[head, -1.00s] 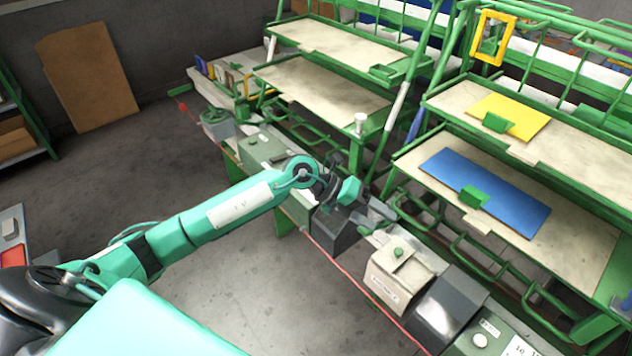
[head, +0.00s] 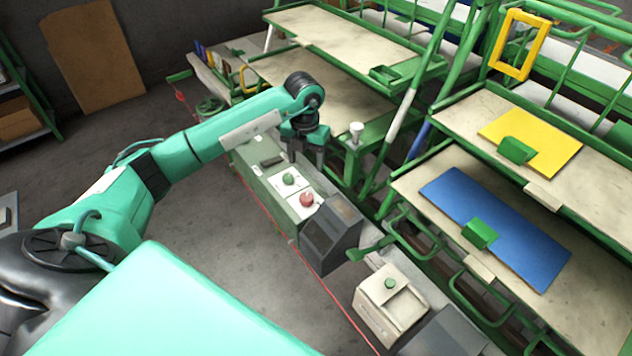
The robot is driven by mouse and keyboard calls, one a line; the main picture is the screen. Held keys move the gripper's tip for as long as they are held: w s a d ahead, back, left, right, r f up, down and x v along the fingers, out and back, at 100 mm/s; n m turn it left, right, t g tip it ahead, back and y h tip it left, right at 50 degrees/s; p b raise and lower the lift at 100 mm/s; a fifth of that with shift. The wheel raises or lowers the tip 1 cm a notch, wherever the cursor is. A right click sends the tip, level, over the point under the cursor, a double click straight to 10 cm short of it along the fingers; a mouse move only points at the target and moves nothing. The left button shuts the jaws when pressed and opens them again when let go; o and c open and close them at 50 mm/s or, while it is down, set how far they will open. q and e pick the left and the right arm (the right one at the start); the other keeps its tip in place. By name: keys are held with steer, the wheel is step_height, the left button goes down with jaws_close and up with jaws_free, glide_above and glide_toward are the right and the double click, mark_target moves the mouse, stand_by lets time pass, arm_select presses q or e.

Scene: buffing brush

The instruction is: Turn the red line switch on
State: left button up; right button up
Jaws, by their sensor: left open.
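A red round knob (head: 306,200) sits on a white plate on top of a green control box (head: 280,190), in the middle of the head view. A green knob (head: 289,179) sits on a similar plate just behind it. My left gripper (head: 307,162) is open and empty, its dark fingers pointing down. In the picture it is just above and beyond the two knobs, and touches neither as far as I can see. The gripper hides part of the area behind the green knob. My right gripper is out of view.
A dark slanted box (head: 331,235) stands right next to the control box. A beige box (head: 390,303) with a green button is nearer. A red line (head: 325,288) runs along the bench front. Green-framed shelves (head: 430,185) rise on the right. The floor at left is clear.

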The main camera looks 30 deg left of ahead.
arm_select(q)
steer(key=p, duration=0.2)
glide_above(307, 196)
steer(key=f, duration=0.6)
steer(key=shift+s+f, duration=0.2)
steer(key=shift+f, duration=0.05)
step_height(307, 196, down, 6)
steer(key=shift+w+r+p, duration=0.1)
steer(key=shift+r+p, duration=0.05)
steer(key=shift+p, duration=0.35)
steer(key=shift+f, duration=0.55)
steer(key=c, duration=0.9)
steer(key=shift+c, duration=0.5)
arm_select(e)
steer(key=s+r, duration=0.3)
